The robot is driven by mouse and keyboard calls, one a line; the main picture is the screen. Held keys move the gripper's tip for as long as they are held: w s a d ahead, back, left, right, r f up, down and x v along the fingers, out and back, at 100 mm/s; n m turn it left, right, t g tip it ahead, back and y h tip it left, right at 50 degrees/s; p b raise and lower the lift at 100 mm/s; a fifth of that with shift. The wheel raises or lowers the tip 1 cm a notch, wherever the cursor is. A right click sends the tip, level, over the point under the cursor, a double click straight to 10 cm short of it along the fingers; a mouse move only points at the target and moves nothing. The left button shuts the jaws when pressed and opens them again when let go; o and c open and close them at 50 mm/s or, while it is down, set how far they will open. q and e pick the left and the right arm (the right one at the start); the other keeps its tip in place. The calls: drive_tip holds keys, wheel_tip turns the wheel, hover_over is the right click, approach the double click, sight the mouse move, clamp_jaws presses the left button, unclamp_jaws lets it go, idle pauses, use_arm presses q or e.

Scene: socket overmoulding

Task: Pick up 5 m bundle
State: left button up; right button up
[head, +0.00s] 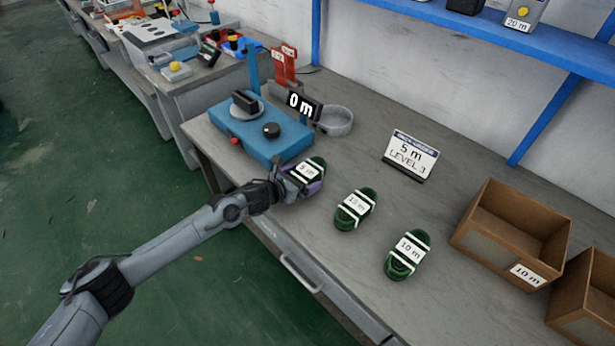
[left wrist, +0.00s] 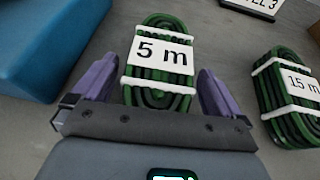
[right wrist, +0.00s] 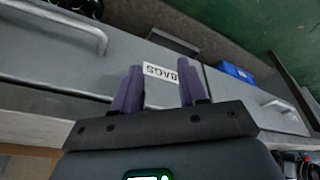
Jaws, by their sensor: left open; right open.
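The 5 m bundle (head: 309,170) is a green coiled cable with white bands and a "5 m" label, lying on the grey bench beside the blue machine. In the left wrist view the 5 m bundle (left wrist: 160,60) lies ahead, between the purple fingers. My left gripper (head: 305,183) is open around or just above it; the exact height is hard to tell. It also shows in the left wrist view (left wrist: 158,88). My right gripper (right wrist: 158,85) is open and empty, facing drawer fronts and a "BAGS" label; it is not in the head view.
A 15 m bundle (head: 355,209) and a 10 m bundle (head: 407,255) lie to the right. The blue machine (head: 260,130) with a "0 m" display stands behind left. A "5 m LEVEL 3" sign (head: 410,156) and brown boxes (head: 510,230) stand further right.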

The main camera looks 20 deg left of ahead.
use_arm(q)
drive_tip(key=shift+c, duration=0.2)
drive_tip(key=c, duration=0.9)
drive_tip(key=shift+c, duration=0.8)
drive_tip(key=shift+r, duration=0.1)
